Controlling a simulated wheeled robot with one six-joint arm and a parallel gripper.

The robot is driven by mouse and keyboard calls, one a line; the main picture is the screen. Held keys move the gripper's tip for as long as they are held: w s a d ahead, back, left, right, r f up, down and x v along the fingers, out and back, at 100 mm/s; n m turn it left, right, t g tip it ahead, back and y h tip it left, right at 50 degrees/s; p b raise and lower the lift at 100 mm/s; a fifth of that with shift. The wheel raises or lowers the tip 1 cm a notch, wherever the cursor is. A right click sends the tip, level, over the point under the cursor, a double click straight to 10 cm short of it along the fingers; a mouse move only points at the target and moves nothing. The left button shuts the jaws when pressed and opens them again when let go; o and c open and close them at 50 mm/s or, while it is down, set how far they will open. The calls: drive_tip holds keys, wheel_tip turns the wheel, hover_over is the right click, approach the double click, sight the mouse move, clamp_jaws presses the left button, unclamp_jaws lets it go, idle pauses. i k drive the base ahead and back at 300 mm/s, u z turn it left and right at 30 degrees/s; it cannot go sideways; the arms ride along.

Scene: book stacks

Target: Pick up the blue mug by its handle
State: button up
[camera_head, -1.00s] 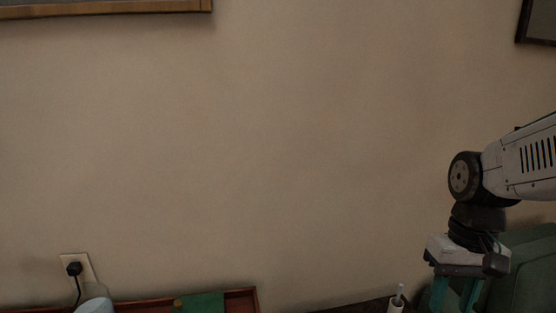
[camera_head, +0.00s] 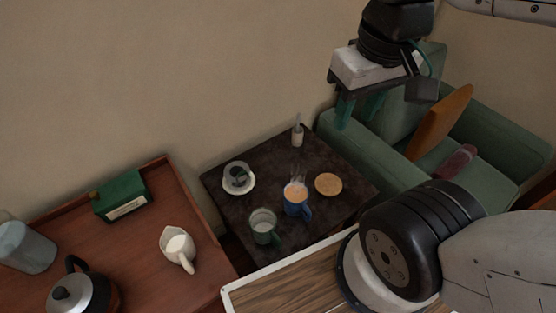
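The blue mug (camera_head: 293,207) stands upright on a dark side table (camera_head: 225,208), holding a light-brown drink with faint steam above it. Its handle (camera_head: 308,211) shows on its right, near side. My gripper (camera_head: 358,113) hangs in the air at the upper right, in front of the green armchair, fingers pointing down. Its two teal fingers are apart with nothing between them. It is well away from the mug and not touching it.
Around the mug are a green mug (camera_head: 262,231), a cup on a white saucer (camera_head: 238,191), a round tan coaster (camera_head: 328,184) and a small white container (camera_head: 297,137). A reddish desk (camera_head: 140,245) with a kettle (camera_head: 73,294) and jug (camera_head: 176,245) is at left; the armchair (camera_head: 372,156) is at right.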

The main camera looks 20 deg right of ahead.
sight(294, 206)
drive_tip(key=k, duration=1)
drive_tip(key=u, duration=0.6)
drive_tip(key=i, duration=0.5)
drive_tip(key=u, duration=0.2)
